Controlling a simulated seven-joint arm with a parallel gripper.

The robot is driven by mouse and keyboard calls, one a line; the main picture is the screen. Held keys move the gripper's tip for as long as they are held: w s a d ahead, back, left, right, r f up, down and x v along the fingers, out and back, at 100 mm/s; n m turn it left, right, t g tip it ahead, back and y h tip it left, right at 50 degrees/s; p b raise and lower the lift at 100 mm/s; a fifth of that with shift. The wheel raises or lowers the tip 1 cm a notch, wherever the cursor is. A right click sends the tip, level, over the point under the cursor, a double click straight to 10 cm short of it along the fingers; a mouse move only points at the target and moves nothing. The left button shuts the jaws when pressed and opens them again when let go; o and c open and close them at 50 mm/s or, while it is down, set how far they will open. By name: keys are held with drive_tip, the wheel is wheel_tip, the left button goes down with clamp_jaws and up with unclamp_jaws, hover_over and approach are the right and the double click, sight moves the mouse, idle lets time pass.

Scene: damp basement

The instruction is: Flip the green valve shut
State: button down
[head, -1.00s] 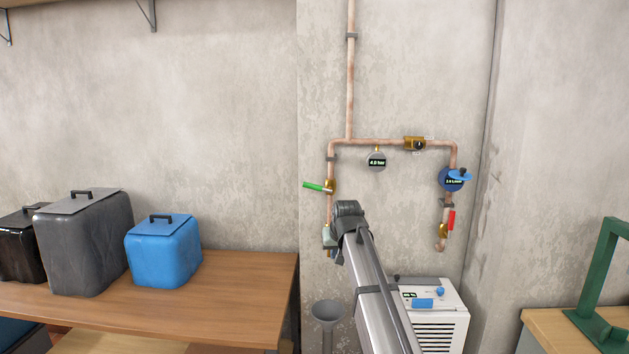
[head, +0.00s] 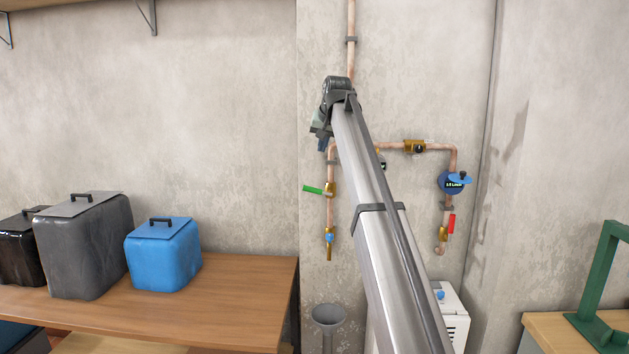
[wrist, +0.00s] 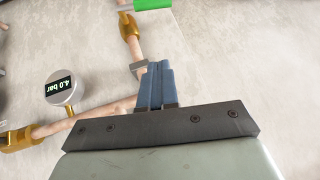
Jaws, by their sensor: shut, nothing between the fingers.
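The green valve's lever (head: 313,189) sticks out level to the left of its brass body (head: 330,188), across the vertical left pipe. In the wrist view the green lever (wrist: 152,4) is cut off at the top edge. My gripper (head: 321,144) is above the green valve, near the upper left pipe bend, and does not touch the lever. Its blue fingers (wrist: 155,84) are shut with nothing between them, in front of the copper pipe.
A pressure gauge (wrist: 60,91) reads 4.0 bar. A blue-handled valve (head: 329,238) sits below the green one. A red lever (head: 451,224) and a blue round meter (head: 452,182) are on the right pipe. A bench (head: 230,300) with lidded containers stands left.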

hover_over(316, 190)
drive_tip(key=shift+m, duration=0.4)
drive_tip(key=f, duration=0.8)
drive_tip(key=shift+w+d+f, duration=0.2)
drive_tip(key=shift+w+f, duration=0.1)
drive_tip(key=shift+f, duration=0.05)
drive_tip(key=shift+s+a+f, duration=0.15)
drive_tip(key=shift+s+f, duration=0.05)
drive_tip(key=shift+f, duration=0.35)
drive_tip(key=shift+s+a+f, duration=0.1)
drive_tip(key=shift+s+f, duration=0.05)
drive_tip(key=shift+f, duration=0.4)
drive_tip(key=shift+s+a+f, duration=0.1)
drive_tip(key=shift+a+f, duration=0.1)
drive_tip(key=shift+f, duration=0.55)
drive_tip(key=shift+a+f+h, duration=0.65)
drive_tip(key=shift+f+h, duration=0.05)
drive_tip(key=shift+f, duration=0.15)
drive_tip(key=shift+r, duration=0.2)
